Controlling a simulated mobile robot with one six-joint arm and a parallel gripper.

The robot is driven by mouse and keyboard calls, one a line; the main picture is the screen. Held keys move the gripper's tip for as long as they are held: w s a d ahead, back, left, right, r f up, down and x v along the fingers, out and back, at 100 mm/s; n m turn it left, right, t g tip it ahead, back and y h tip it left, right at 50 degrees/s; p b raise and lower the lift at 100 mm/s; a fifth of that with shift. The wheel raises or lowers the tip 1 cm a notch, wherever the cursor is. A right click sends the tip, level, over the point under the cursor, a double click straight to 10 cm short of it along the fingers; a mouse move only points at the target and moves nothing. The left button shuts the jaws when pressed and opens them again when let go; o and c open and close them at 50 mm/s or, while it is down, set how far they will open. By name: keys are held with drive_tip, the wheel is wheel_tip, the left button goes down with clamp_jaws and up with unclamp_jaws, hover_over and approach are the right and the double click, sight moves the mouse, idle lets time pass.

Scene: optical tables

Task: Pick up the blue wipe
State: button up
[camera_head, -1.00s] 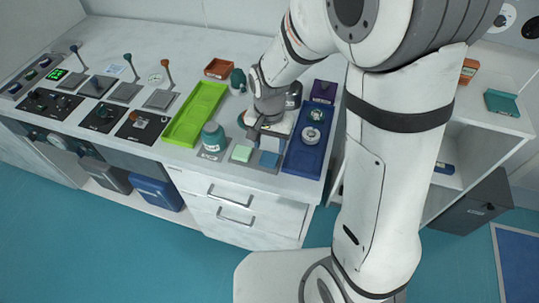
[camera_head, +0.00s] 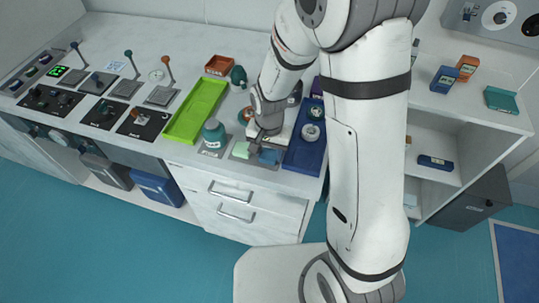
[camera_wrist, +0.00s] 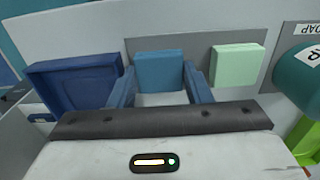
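The blue wipe (camera_wrist: 160,70) is a square block on a grey mat (camera_wrist: 202,45) in the wrist view. My gripper (camera_wrist: 157,68) is open, with one finger at each side of the wipe. Narrow gaps seem to show between the fingers and the wipe, and nothing is gripped. In the head view, the blue wipe (camera_head: 269,157) lies just beside my gripper (camera_head: 256,147), which partly covers the mat there. A pale green wipe (camera_wrist: 237,64) lies on the same mat, to the right in the wrist view.
A dark blue tray (camera_head: 303,160) stands right of the mat in the head view, holding round items. A teal bottle (camera_head: 213,134) stands to the left, beside a lime green tray (camera_head: 190,118). Control panels fill the left of the counter.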

sight(269, 155)
drive_tip(key=shift+c, duration=0.7)
drive_tip(key=shift+r, duration=0.25)
wheel_tip(269, 155, up, 10)
drive_tip(key=shift+f+b, duration=0.2)
drive_tip(key=shift+b, duration=0.1)
drive_tip(key=o, duration=0.5)
drive_tip(key=c, duration=0.4)
drive_tip(key=shift+o, duration=0.2)
